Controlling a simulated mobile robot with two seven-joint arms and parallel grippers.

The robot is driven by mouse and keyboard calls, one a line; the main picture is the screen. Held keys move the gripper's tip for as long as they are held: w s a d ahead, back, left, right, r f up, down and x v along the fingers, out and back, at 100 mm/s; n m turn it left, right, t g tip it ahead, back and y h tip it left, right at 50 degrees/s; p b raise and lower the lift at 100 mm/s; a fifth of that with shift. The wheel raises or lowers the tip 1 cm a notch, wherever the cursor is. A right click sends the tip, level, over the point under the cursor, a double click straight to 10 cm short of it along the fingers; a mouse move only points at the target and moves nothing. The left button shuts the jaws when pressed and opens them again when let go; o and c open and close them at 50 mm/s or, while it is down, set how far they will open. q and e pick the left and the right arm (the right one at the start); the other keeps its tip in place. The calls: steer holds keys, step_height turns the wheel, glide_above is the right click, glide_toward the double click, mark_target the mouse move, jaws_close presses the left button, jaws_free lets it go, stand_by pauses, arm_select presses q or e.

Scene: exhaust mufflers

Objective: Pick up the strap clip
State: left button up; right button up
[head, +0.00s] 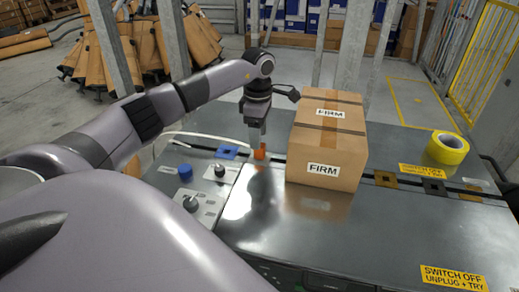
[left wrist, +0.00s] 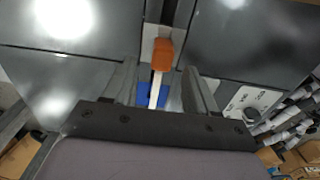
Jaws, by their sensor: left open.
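An orange piece (head: 260,154), which looks like the strap clip, sits at the end of a thin white strap (head: 205,135) by the slot across the metal table top. My left gripper (head: 258,143) points down just above it. In the left wrist view the orange clip (left wrist: 162,54) lies ahead between the lines of my two open fingers, with the white strap (left wrist: 154,90) running back from it. The fingers stand apart on either side, and neither visibly touches the clip. My right gripper is not in view.
A carton (head: 327,140) marked FIRM stands close right of my left gripper. A yellow tape roll (head: 447,148) is at the far right. Left are a blue knob (head: 185,171), a blue plate (head: 228,152) and joystick panels (head: 205,203).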

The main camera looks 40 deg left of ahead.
mark_target(260, 152)
arm_select(q)
steer(key=f, duration=0.4)
steer(key=shift+d+f, duration=0.25)
steer(key=c, duration=1)
steer(key=shift+r, duration=0.1)
